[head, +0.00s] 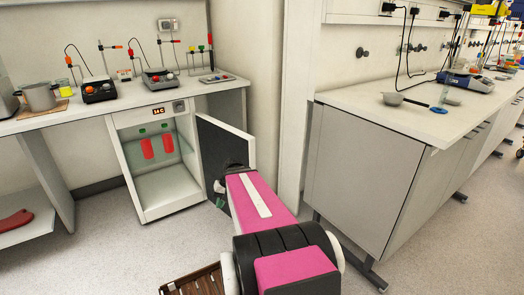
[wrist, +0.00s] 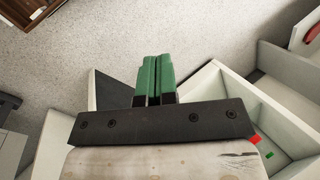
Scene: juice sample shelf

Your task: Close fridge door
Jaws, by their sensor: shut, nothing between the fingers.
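The small white fridge (head: 139,171) stands under the left bench, with two red bottles (head: 157,146) with green caps inside. Its door (head: 224,147) is open, swung out to the right, showing a dark face and a white edge. In the head view my pink and black arm reaches to the door's lower part. My gripper's green fingers (head: 220,202) show low beside the door there. In the wrist view my gripper (wrist: 153,79) is shut and empty. A dark door panel (wrist: 108,93) lies to its left and the open fridge (wrist: 253,97) to its right. I cannot tell whether it touches the door.
The left bench (head: 60,117) holds a pot, several instruments and stands. A grey cabinet (head: 362,170) stands to the right of my arm. A brown slatted crate (head: 198,284) is near the bottom.

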